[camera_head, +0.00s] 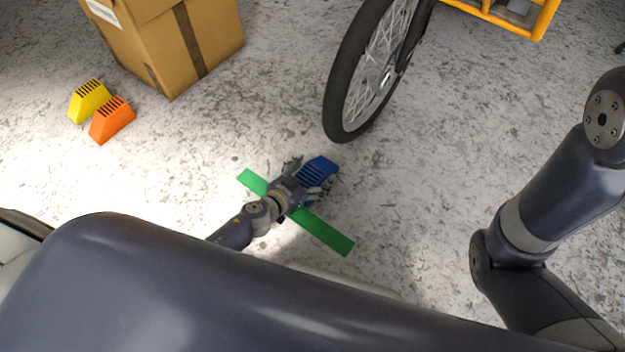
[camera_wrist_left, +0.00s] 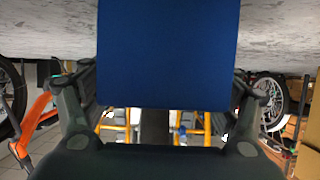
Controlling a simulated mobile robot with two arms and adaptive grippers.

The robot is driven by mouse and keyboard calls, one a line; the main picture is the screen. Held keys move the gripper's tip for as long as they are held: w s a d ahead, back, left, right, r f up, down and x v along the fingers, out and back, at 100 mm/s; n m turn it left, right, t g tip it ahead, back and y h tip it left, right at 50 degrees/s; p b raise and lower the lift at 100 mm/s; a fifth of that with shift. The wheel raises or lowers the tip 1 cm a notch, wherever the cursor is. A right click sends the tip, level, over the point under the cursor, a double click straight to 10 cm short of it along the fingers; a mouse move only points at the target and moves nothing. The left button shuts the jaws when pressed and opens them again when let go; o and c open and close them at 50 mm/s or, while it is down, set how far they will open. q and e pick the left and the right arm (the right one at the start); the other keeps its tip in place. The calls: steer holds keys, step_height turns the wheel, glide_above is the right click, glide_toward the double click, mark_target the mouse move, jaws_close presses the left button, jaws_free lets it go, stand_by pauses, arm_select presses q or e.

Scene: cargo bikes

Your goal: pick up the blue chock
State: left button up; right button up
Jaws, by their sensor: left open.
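The blue chock (camera_head: 317,171) is on the floor in the head view, just in front of the bicycle wheel. My left gripper (camera_head: 312,180) is at the chock, with its fingers on either side of it. In the left wrist view the blue chock (camera_wrist_left: 168,55) fills the upper middle, between the two open fingers of my left gripper (camera_wrist_left: 160,118). Small gaps seem to show between the fingers and the chock's sides. My right gripper is not in view; only part of my right arm shows at the right of the head view.
A black bicycle wheel (camera_head: 347,95) stands just beyond the chock. A green strip (camera_head: 325,234) lies on the floor under my left arm. A yellow chock (camera_head: 88,101), an orange chock (camera_head: 112,121) and a cardboard box (camera_head: 168,45) are at the left.

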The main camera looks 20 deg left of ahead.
arm_select(q)
steer(key=c, duration=1.2)
steer(key=shift+r, duration=0.1)
steer(key=shift+c, duration=1.4)
steer(key=shift+r, duration=0.1)
